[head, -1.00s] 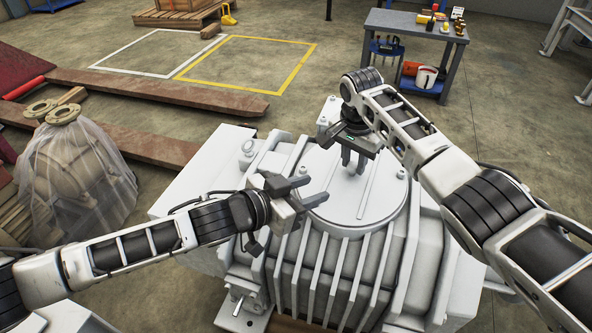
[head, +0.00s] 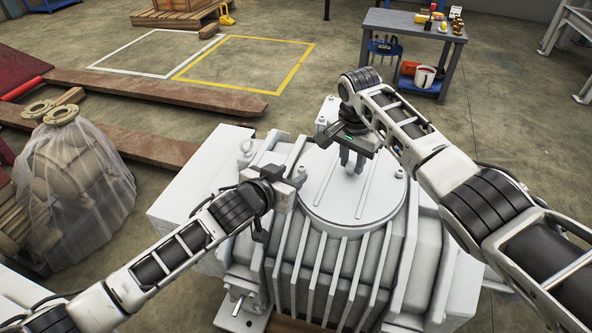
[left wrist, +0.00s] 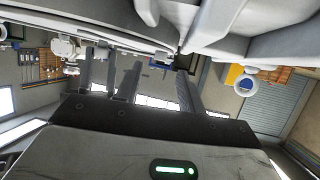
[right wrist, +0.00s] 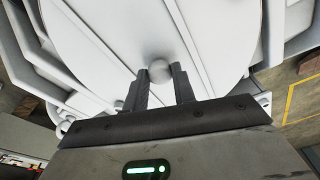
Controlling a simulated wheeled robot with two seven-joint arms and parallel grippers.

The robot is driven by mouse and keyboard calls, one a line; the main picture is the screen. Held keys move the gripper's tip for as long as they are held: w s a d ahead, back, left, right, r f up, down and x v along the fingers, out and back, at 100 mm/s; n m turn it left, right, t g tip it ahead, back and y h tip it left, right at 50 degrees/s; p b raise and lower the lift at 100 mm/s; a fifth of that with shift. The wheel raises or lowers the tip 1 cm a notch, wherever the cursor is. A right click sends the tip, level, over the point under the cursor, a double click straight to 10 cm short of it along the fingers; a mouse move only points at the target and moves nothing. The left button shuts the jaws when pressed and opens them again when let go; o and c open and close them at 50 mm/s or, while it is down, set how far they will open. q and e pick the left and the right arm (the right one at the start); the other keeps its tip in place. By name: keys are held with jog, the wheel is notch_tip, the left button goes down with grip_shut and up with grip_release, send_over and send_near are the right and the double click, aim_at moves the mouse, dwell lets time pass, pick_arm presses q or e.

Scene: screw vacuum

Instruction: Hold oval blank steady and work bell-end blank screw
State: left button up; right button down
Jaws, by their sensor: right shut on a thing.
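A large rounded white plate (head: 322,198), seemingly the oval blank, lies flat on top of the ribbed white housing (head: 310,262). My right gripper (head: 352,166) points down at its far part. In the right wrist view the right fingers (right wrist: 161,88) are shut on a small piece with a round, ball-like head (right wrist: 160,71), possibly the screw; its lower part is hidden. My left gripper (head: 282,184) is beside the plate's left edge. Its fingers are mostly hidden in the head view. In the left wrist view the left fingers (left wrist: 157,76) are apart, with nothing seen between them.
Small fittings stand on the housing's left shoulder (head: 245,150). A wrapped part (head: 75,185) stands at the left. Rusty beams (head: 160,93) lie on the floor behind. A tool cart (head: 415,25) is at the back right. The plate's middle is clear.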

aim_at(302, 168)
pick_arm(q)
jog(key=shift+x, duration=1.75)
grip_shut()
jog(key=shift+w+r+m+g+h, duration=0.1)
jog(key=shift+m+g+h, duration=0.2)
jog(key=shift+m+h, duration=0.35)
jog(key=shift+d+r+m+g+h, duration=0.1)
jog(key=shift+m+g+h, duration=0.4)
jog(key=shift+m+h, duration=0.35)
grip_release()
jog(key=shift+a, duration=0.3)
